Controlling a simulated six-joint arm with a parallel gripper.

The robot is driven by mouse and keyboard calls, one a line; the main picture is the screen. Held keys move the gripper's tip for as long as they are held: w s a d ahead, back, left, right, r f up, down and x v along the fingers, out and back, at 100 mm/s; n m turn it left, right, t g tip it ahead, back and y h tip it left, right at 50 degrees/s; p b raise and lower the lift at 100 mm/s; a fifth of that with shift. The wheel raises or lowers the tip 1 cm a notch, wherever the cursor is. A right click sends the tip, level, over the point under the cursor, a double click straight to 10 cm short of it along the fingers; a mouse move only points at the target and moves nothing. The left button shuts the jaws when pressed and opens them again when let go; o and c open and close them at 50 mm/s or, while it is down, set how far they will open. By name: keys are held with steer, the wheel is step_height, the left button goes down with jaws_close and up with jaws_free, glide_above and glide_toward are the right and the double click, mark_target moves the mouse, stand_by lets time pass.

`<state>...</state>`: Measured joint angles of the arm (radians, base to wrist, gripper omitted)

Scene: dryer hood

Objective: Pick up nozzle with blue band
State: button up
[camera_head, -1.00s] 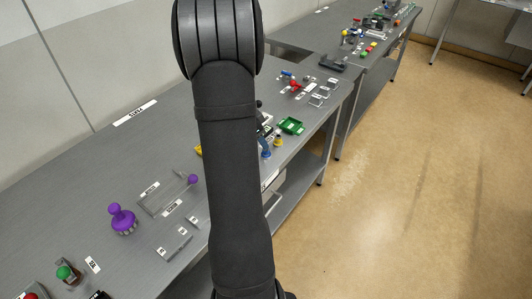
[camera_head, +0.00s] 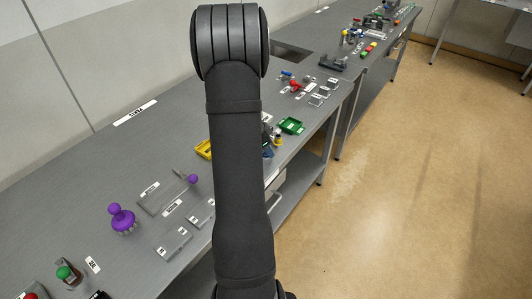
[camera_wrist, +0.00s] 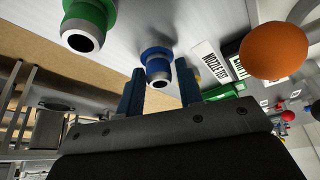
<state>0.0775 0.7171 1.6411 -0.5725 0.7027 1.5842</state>
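The nozzle with the blue band (camera_wrist: 157,66) shows in the wrist view, with a grey metal end and a dark opening facing the camera. My gripper (camera_wrist: 160,70) is open, with one blue finger on each side of this nozzle. Gaps show between the nozzle and the fingers, and it does not look gripped. How deep it sits between them I cannot tell. In the head view my arm hides most of my gripper and the nozzle area.
A green-banded nozzle (camera_wrist: 86,27) stands left of the blue one. An orange ball (camera_wrist: 275,51), a nozzle label (camera_wrist: 210,62) and a green tray (camera_wrist: 219,93) are to the right. The head view shows a yellow tray (camera_head: 204,149) and purple knob (camera_head: 122,217) on the bench.

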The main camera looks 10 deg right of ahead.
jaws_close()
steer(key=shift+r, duration=0.1)
